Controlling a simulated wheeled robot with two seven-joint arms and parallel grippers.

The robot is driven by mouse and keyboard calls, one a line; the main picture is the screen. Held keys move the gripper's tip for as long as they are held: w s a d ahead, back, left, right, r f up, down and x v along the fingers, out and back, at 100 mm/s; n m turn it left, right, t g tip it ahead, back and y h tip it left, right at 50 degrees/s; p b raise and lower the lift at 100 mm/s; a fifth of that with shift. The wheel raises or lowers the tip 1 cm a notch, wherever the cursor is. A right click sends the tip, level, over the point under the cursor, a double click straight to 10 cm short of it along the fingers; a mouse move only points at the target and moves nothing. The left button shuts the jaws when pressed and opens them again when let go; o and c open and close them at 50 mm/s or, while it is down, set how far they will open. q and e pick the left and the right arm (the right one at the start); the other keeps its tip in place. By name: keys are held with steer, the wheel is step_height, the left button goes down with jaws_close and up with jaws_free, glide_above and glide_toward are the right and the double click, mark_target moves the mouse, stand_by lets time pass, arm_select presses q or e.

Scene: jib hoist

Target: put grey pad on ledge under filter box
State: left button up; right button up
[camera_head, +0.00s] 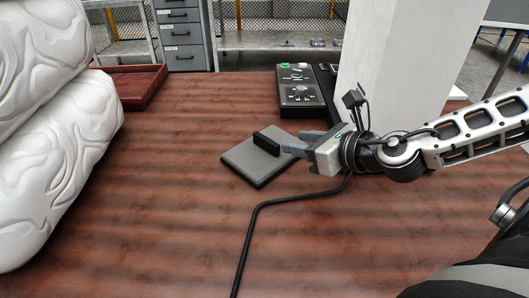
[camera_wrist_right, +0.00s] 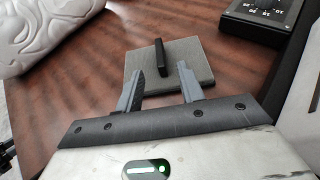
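The grey pad (camera_head: 250,168) is a flat square plate lying on the brown wooden table, with a black bar handle (camera_head: 267,144) standing on top. My right gripper (camera_head: 290,144) comes in from the right, low over the pad's right side. In the right wrist view its two fingers (camera_wrist_right: 160,90) are apart, with the pad (camera_wrist_right: 198,62) in front and the black handle (camera_wrist_right: 160,56) in line with the gap. Nothing is held. My left gripper is not in view. I cannot pick out the filter box or its ledge for certain; a tall white block (camera_head: 392,62) stands behind my right wrist.
Large white embossed sacks (camera_head: 55,130) fill the left side. A red-brown tray (camera_head: 135,86) sits at the back left. A black control box (camera_head: 300,92) stands behind the pad. A black cable (camera_head: 254,212) crosses the front. The table left of the pad is clear.

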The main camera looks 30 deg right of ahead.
mark_target(271, 141)
steer(key=x, duration=0.4)
steer(key=shift+d+r+b, duration=0.1)
steer(key=shift+b, duration=0.25)
steer(key=shift+x, duration=0.8)
steer(key=shift+s+a+f+x, duration=0.1)
steer(key=shift+f+x, duration=0.05)
steer(key=shift+x, duration=0.75)
steer(key=shift+s+a+f+x, duration=0.1)
steer(key=shift+x, duration=0.8)
steer(key=shift+f+x, duration=0.15)
steer(key=shift+x, duration=0.75)
jaws_close()
